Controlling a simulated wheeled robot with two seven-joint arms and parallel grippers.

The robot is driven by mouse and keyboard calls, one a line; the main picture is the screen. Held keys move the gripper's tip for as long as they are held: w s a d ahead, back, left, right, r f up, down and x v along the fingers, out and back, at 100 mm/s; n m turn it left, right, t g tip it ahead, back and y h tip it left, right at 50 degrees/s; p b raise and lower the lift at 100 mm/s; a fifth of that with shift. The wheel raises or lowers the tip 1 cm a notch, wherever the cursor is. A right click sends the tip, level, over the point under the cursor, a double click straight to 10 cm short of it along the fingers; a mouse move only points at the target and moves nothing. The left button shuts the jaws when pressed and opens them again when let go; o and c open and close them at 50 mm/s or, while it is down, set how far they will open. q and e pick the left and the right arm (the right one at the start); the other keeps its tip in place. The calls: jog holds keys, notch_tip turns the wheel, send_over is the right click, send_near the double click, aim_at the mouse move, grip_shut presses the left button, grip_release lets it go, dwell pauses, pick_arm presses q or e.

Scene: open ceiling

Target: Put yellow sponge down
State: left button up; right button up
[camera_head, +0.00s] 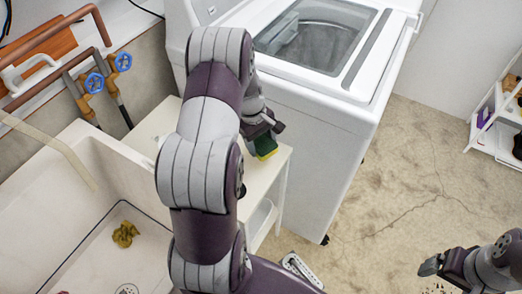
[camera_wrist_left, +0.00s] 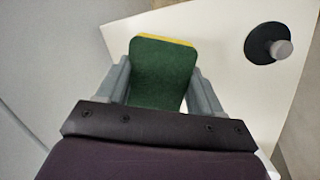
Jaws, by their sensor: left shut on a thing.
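The sponge (camera_head: 266,153) is yellow with a dark green side. My left gripper (camera_head: 262,133) is shut on it, over the white side table beside the washing machine. In the left wrist view the sponge's green face (camera_wrist_left: 161,74) sits between the two grey fingers of my left gripper (camera_wrist_left: 160,85), with a yellow edge at its far end. The white tabletop (camera_wrist_left: 222,35) lies behind it; I cannot tell whether the sponge touches it. My right gripper (camera_head: 432,266) is at the lower right over the floor, and its finger gap is unclear.
A white washing machine (camera_head: 308,122) stands right behind the table. A sink (camera_head: 95,265) with a crumpled yellow cloth (camera_head: 125,234) is at the left. A black round object with a grey knob (camera_wrist_left: 282,48) is on the tabletop. A white shelf (camera_head: 488,135) stands far right.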

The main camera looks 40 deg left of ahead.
aim_at(261, 150)
pick_arm(q)
jog(key=shift+o, duration=0.2)
jog(key=shift+f, duration=2.05)
jog(key=shift+f, duration=0.1)
jog(key=o, duration=1.4)
jog(key=shift+c, duration=0.2)
